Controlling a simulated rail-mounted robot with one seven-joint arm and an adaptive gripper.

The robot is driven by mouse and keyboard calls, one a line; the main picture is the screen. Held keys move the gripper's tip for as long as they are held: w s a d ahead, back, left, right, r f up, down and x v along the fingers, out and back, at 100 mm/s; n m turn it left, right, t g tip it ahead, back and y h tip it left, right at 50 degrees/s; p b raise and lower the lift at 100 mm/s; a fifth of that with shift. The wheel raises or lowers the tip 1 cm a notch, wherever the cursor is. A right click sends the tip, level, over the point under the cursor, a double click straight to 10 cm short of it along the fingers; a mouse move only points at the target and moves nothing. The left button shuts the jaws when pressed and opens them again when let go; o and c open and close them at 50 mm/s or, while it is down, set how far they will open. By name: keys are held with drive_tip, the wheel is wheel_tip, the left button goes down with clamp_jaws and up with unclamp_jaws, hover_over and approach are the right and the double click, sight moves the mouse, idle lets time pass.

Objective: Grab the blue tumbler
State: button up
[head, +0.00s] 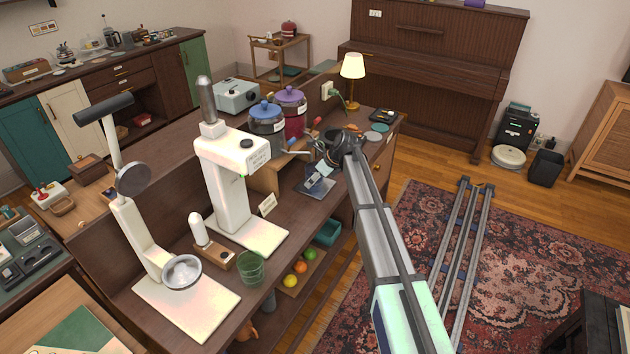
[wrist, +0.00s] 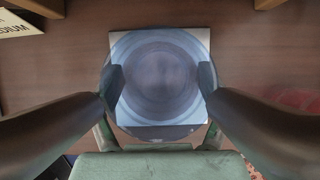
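Whether the pads touch the tumbler I cannot tell. In the head view my gripper (head: 325,160) comes down from above and partly hides the tumbler's upper part.
Blue-lidded (head: 267,118) and purple-lidded (head: 290,105) jars stand behind left of the tumbler. A lamp (head: 352,72) and dark flat item (head: 382,116) are farther back. A white stand machine (head: 230,170) and green glass (head: 251,267) stand nearer.

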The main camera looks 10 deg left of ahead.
drive_tip(key=shift+s+f, duration=0.1)
drive_tip(key=c, duration=0.6)
